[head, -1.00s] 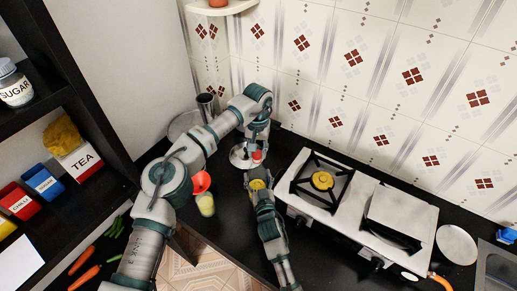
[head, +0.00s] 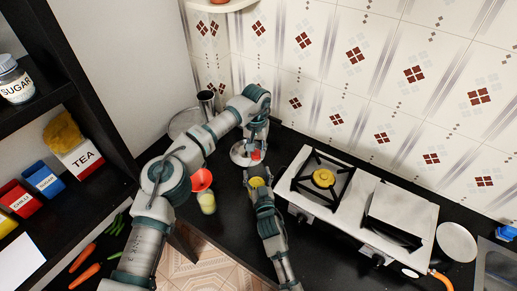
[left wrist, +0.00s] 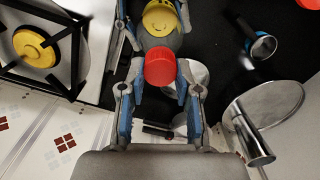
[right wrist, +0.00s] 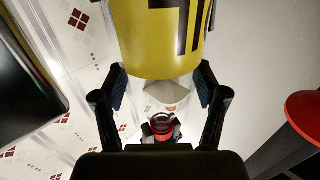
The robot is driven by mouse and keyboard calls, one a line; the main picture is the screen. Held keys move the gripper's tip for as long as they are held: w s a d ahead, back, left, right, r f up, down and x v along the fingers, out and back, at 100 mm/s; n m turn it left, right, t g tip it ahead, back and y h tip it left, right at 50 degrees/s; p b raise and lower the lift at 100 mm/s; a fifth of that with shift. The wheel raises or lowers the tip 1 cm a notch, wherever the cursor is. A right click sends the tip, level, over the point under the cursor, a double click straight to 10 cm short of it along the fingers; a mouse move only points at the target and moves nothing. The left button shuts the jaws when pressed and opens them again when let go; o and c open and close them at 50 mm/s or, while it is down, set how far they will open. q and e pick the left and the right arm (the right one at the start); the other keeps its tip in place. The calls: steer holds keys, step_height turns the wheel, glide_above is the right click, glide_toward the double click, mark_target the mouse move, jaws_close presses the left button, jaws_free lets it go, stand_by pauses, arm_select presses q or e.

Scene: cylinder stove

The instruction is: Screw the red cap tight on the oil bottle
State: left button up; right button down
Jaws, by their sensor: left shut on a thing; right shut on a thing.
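The oil bottle, with a yellow label, stands between the fingers of my right gripper (right wrist: 160,100); its yellow body (right wrist: 165,40) fills the top of the right wrist view. In the head view the bottle (head: 257,183) is mostly hidden by that gripper. The red cap (left wrist: 160,66) is between the fingertips of my left gripper (left wrist: 160,82), which is shut on it. The cap lines up with the grey bottle top behind it in the left wrist view; I cannot tell how far it is seated. The cap (head: 256,154) also shows in the head view.
A white gas stove (head: 330,180) stands to the right of the grippers. A red funnel (head: 201,179) and a pale yellow-green container (head: 207,203) are left of my right gripper. A metal cup (head: 207,101) is behind my left arm. A dark shelf with spice boxes is at left.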

arm_select(q)
steer(key=m, duration=0.1)
steer(key=a+m, duration=0.1)
steer(key=shift+m, duration=0.4)
steer(key=shift+d, duration=0.2)
steer(key=o, duration=0.7)
steer(key=shift+w+d, duration=0.1)
steer(key=shift+d, duration=0.4)
steer(key=shift+a, duration=0.1)
steer(key=shift+a+r, duration=0.1)
steer(key=shift+a, duration=0.05)
steer(key=r, duration=0.4)
steer(key=shift+a, duration=0.25)
steer(key=shift+d+r, duration=0.2)
steer(key=shift+d, duration=0.15)
steer(key=shift+c, duration=0.4)
